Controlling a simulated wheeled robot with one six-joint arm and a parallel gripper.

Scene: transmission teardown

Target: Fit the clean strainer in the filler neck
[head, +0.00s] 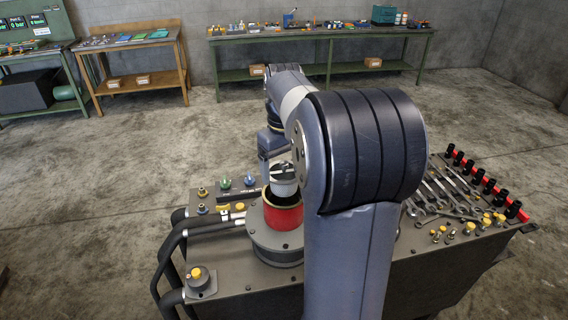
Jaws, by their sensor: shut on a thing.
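The strainer (284,187) is a pale grey cup with a dark bar across its top. It is upright, directly over the red filler neck (283,216). Its lower end overlaps the neck's yellowish rim; I cannot tell whether it is just above the opening or slightly inside it. The neck stands on a round grey flange on top of the dark tank. My gripper (282,168) comes down from above and is shut on the strainer at its top. My arm hides part of the gripper, and the fingertips are small in this view.
Hoses and dark pipes (168,262) run along the tank's left side, with a yellow-capped fitting (197,273) at the front left. Wrenches (440,190), sockets and bolts lie on the right of the top. Benches (320,35) stand along the back wall, with open floor between.

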